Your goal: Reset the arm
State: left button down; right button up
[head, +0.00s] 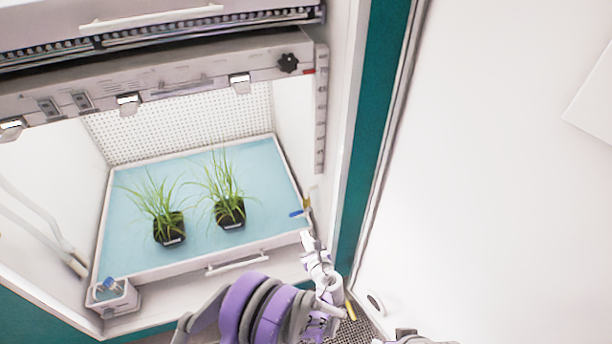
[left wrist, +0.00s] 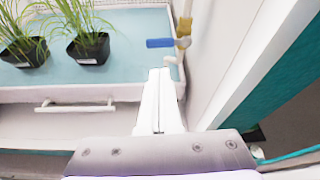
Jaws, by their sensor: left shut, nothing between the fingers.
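My left gripper (head: 309,243) is at the front right corner of the open growth chamber, near the tray's front edge. In the left wrist view its two white fingers (left wrist: 158,88) are together with nothing between them. My left arm comes in from the bottom of the head view. My right gripper is not clearly seen in either view.
Two potted grasses (head: 169,228) and (head: 230,212) stand on the blue tray (head: 130,250) inside the chamber. A blue-handled valve (left wrist: 160,43) is close beyond the fingers. The tray has a white front handle (head: 237,263). A teal door frame (head: 372,130) stands at right.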

pick_arm(q)
jog(key=s+a+r+n+g, duration=0.6)
jog(key=s+a+r+n, duration=0.65)
jog(key=a+n, duration=0.35)
jog(key=s+a+r+n+g+h, duration=0.1)
jog(key=s+r+n+g+h, duration=0.1)
jog(key=s+n, duration=0.8)
jog(key=s+a+r+n+g+h, duration=0.15)
jog(key=s+n, duration=0.35)
jog(key=s, duration=0.8)
notch_tip(320, 180, up, 27)
jog(key=t+p, duration=0.1)
jog(key=p, duration=2.3)
jog(key=shift+w+d+n+h, duration=0.3)
jog(key=shift+w+h, duration=0.05)
jog(key=shift+w, duration=0.05)
pick_arm(e)
notch_tip(320, 180, up, 27)
jog(key=w+t, duration=0.1)
jog(key=shift+r, duration=0.15)
